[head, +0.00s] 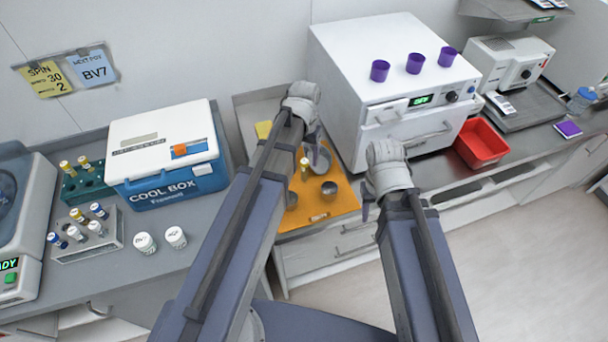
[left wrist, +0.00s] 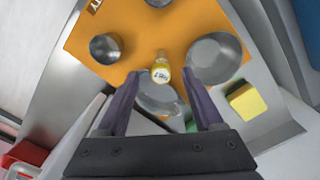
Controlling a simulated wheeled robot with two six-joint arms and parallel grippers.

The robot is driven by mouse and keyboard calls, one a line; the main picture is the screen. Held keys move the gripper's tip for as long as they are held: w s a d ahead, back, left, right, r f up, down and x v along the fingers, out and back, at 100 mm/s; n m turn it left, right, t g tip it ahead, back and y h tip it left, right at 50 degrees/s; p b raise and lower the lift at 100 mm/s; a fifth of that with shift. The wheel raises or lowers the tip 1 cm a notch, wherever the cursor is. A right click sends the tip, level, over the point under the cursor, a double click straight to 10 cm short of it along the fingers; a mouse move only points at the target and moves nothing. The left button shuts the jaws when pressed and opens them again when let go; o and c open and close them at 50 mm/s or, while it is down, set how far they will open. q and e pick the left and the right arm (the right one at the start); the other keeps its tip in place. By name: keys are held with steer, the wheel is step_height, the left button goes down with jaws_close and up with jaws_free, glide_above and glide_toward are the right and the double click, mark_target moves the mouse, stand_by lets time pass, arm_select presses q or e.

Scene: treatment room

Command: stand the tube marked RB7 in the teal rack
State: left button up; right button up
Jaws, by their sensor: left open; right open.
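A yellow-capped tube (head: 304,166) is at the orange mat (head: 340,206), among metal bowls. In the left wrist view the tube (left wrist: 161,69) shows its label, too small to read surely. My left gripper (head: 314,138) is open above the mat; its fingers (left wrist: 159,82) appear on either side of the tube, not closed on it. The teal rack (head: 88,186) is at the far left of the counter, holding yellow-capped tubes at its back. My right gripper (head: 368,208) is open and empty to the right of the mat, in front of the white oven-like unit.
Metal bowls (head: 319,158) and cups (head: 329,188) crowd the mat, with another small labelled item (head: 319,217) near its front. A cool box (head: 165,150) stands right of the teal rack. A grey rack (head: 87,238) with tubes and two white jars (head: 146,243) are in front.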

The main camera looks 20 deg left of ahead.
mark_target(304, 161)
arm_select(q)
steer(key=shift+f, duration=0.15)
step_height(304, 161, down, 5)
steer(key=b, duration=0.5)
steer(key=shift+w+f, duration=0.1)
steer(key=shift+w, duration=0.05)
steer(key=shift+c, duration=0.3)
jaws_close()
